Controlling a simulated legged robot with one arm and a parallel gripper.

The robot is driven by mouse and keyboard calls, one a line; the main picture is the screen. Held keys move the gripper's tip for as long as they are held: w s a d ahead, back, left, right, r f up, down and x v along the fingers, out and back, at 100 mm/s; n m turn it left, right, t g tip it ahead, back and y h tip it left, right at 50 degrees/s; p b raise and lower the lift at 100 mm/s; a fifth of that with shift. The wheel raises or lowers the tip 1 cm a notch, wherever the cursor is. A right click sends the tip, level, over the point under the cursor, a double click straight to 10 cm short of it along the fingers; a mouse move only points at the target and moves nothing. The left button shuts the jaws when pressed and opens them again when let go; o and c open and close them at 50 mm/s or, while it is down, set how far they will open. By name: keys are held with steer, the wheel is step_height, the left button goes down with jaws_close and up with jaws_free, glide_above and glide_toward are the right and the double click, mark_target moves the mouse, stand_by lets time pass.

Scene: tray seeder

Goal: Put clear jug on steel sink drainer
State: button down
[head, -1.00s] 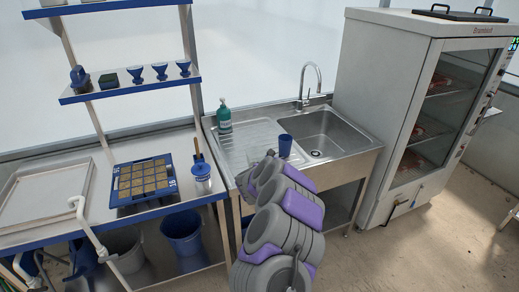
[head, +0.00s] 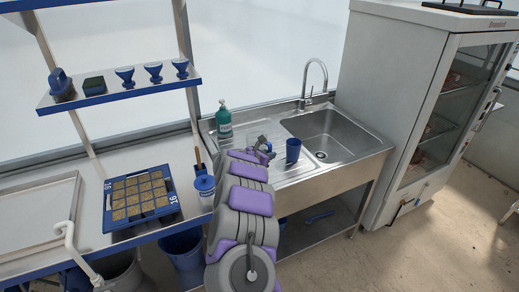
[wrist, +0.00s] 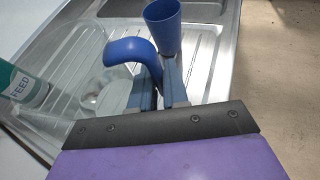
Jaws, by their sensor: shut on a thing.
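The clear jug (head: 240,127) is over the ridged steel sink drainer (head: 279,172), partly hidden behind my arm. In the wrist view its see-through body (wrist: 97,90) is left of my fingers, with a curved blue handle (wrist: 128,49). My gripper (head: 264,150) is shut on that handle; its fingers (wrist: 160,88) show in the wrist view. The drainer (wrist: 203,62) is seen beneath the jug. I cannot tell whether the jug's base touches it.
A blue cup (head: 293,150) stands on the drainer just right of my gripper. A green feed bottle (head: 223,121) stands at the drainer's back left. The sink basin (head: 325,132) and tap (head: 315,75) are to the right. A seed tray (head: 140,198) is on the left bench.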

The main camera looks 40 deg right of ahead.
steer(key=shift+w, duration=0.2)
steer(key=shift+f, duration=3.25)
steer(key=shift+f, duration=0.3)
steer(key=c, duration=1.1)
jaws_free()
steer(key=shift+o, duration=0.2)
steer(key=shift+a, duration=0.1)
steer(key=p+v, duration=0.1)
steer(key=v, duration=1.6)
steer(key=shift+p, duration=0.4)
steer(key=shift+a+r, duration=0.1)
